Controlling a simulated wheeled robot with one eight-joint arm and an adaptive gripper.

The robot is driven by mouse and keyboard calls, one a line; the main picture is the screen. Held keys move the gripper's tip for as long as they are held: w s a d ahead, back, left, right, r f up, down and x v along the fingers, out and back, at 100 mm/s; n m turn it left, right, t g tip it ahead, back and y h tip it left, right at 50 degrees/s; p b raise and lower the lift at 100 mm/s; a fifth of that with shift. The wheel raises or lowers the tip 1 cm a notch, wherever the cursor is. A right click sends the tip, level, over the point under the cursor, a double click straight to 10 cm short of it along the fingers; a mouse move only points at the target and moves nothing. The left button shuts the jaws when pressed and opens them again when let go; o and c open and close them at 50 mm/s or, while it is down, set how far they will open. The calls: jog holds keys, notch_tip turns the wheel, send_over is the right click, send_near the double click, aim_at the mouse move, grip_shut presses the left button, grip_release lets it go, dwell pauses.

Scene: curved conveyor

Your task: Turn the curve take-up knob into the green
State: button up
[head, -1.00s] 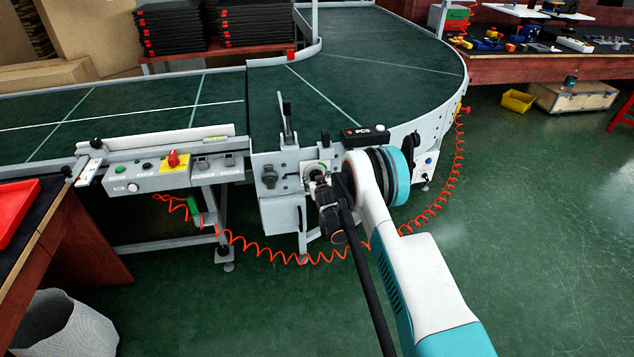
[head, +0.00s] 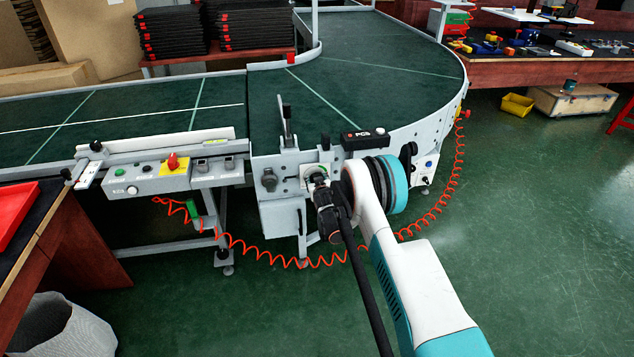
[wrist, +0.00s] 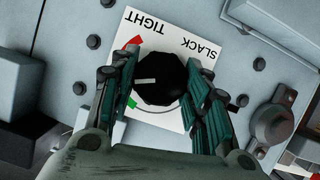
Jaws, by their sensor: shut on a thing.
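The take-up knob (wrist: 160,80) is black and faceted, with a pale pointer line, on a white dial plate (wrist: 187,43) marked TIGHT and SLACK. A red mark (wrist: 133,43) and a green mark (wrist: 131,104) sit on the plate's left side in the wrist view. The pointer faces left, between the two marks. My gripper (wrist: 160,92) is shut on the knob, a finger on each side. In the head view my gripper (head: 318,180) is at the conveyor's front panel and hides most of the knob.
A lever (head: 287,125) stands left of the dial. A black PCS box (head: 366,138) is above right. A control box (head: 148,178) with a red switch is farther left. A coiled orange hose (head: 265,257) hangs below. The curved green belt (head: 370,70) is empty.

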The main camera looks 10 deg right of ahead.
jog(key=shift+n+h, duration=1)
jog(key=shift+n, duration=0.4)
jog(key=o, duration=1.1)
jog(key=shift+a, duration=0.1)
jog(key=v, duration=1.2)
jog(key=shift+f, duration=0.15)
